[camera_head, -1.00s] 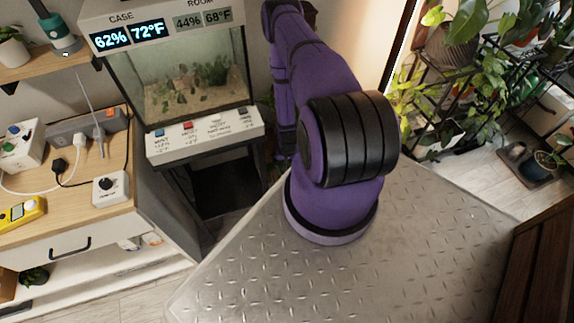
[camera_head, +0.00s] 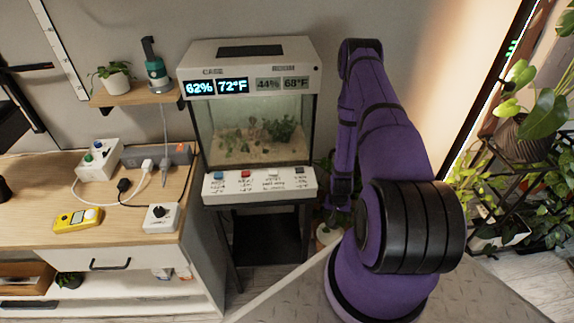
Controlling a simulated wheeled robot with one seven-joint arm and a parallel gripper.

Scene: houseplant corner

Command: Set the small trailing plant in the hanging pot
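I cannot make out a hanging pot. A small leafy plant in a white pot (camera_head: 116,81) stands on the wall shelf at upper left; I cannot tell if it is the trailing plant. My purple arm rises at right and folds down beside the glass case. My gripper is not distinguishable at its far end, so its fingers and anything in them are hidden.
A glass case (camera_head: 262,130) with readouts stands on a dark stand at centre. A wooden counter (camera_head: 40,180) at left holds a yellow meter (camera_head: 78,219) and control boxes. The wall shelf (camera_head: 130,97) juts out above it. A rack of plants (camera_head: 520,185) stands at right.

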